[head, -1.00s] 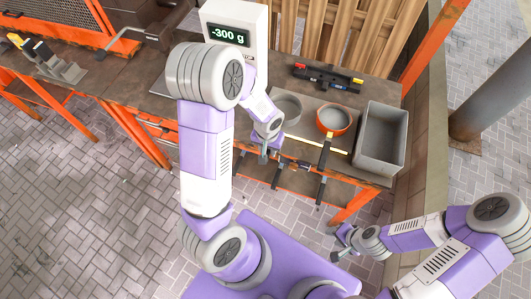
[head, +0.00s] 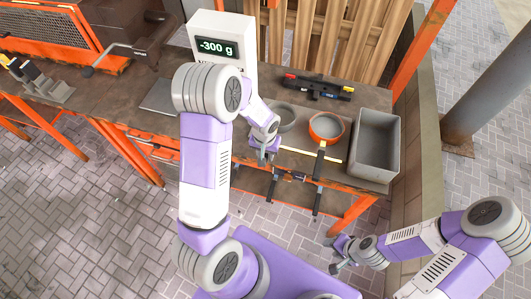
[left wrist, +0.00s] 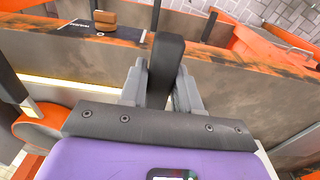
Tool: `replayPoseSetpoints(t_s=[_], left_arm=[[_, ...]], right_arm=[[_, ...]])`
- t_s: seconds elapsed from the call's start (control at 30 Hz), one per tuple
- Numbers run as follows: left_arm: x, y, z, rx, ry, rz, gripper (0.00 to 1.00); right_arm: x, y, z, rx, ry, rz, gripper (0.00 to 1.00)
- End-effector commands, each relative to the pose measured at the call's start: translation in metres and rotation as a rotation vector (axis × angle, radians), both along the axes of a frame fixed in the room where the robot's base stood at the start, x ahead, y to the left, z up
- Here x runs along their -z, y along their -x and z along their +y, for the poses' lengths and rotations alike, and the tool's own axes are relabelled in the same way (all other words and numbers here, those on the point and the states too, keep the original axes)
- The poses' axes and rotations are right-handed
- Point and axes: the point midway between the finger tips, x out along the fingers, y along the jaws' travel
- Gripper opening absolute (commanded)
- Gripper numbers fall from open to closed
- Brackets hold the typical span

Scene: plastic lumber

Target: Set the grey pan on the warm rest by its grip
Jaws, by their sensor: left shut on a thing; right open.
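The grey pan (head: 287,113) is a round pan in front of the scale in the head view, partly hidden by my left arm. My left gripper (head: 266,156) is at the bench's front edge, by its handle. In the left wrist view the gripper (left wrist: 160,85) is shut on the dark grip (left wrist: 165,60), which stands between both fingers. I cannot tell whether the pan touches the surface. I cannot tell which thing is the warm rest; a flat grey plate (head: 160,97) lies left of the scale. My right gripper (head: 340,255) is open and empty, low above the floor.
An orange pan (head: 327,128) with a dark handle sits right of the grey pan. A grey bin (head: 376,142) stands at the bench's right end. The scale (head: 221,27) reads -300 g. A dark tool (head: 318,87) lies behind the pans. A brown block (left wrist: 105,18) shows beyond the edge.

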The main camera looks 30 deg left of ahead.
Motion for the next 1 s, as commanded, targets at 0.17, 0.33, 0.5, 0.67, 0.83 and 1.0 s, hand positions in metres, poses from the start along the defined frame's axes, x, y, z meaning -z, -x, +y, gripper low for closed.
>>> replayPoseSetpoints(t_s=[0.17,0.33,0.5,0.67,0.83,1.0], left_arm=[[-0.001,0.0,0.0,0.001,0.0,-0.001,0.0],[-0.001,0.0,0.0,0.0,0.0,-0.001,0.52],[0.0,0.0,0.0,0.0,0.0,0.0,0.62],[0.0,0.001,0.0,0.0,0.0,0.003,0.62],[-0.016,0.001,0.0,-0.001,0.0,-0.002,0.62],[-0.046,0.002,0.0,0.0,0.0,-0.004,0.62]], right_arm=[[0.0,0.0,0.0,0.0,0.0,0.0,0.43],[-0.001,0.0,0.0,0.0,0.0,0.0,0.43],[0.0,0.0,0.0,0.0,0.0,0.0,0.43],[-0.001,0.0,0.0,0.0,0.0,0.0,0.43],[-0.003,0.0,0.0,0.0,0.0,0.0,0.43],[-0.006,0.0,0.0,0.0,0.0,0.0,0.43]])
